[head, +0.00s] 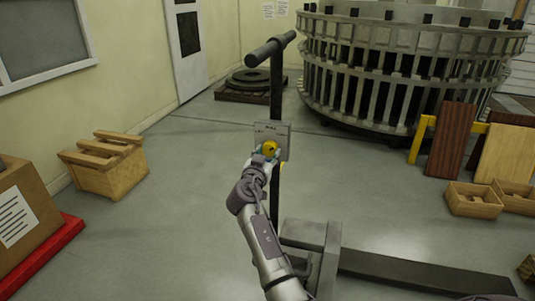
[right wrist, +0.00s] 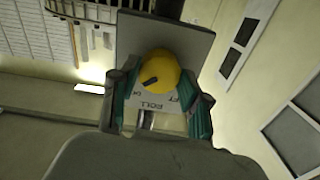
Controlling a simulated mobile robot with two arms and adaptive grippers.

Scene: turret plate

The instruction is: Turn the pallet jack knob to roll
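The pallet jack (head: 277,92) stands upright with a T-shaped handle, and a grey plate (head: 284,132) is fixed to its post. A round yellow knob (head: 270,147) sits on that plate. In the right wrist view the knob (right wrist: 160,70) carries a dark pointer mark toward its lower left. My left gripper is not in view.
The jack's dark forks (head: 415,272) run right along the floor. A wooden crate (head: 106,165) and a red-based box (head: 25,215) stand left. A large metal turret ring (head: 400,75) fills the back right, with small wooden boxes (head: 474,200) in front. The floor between is clear.

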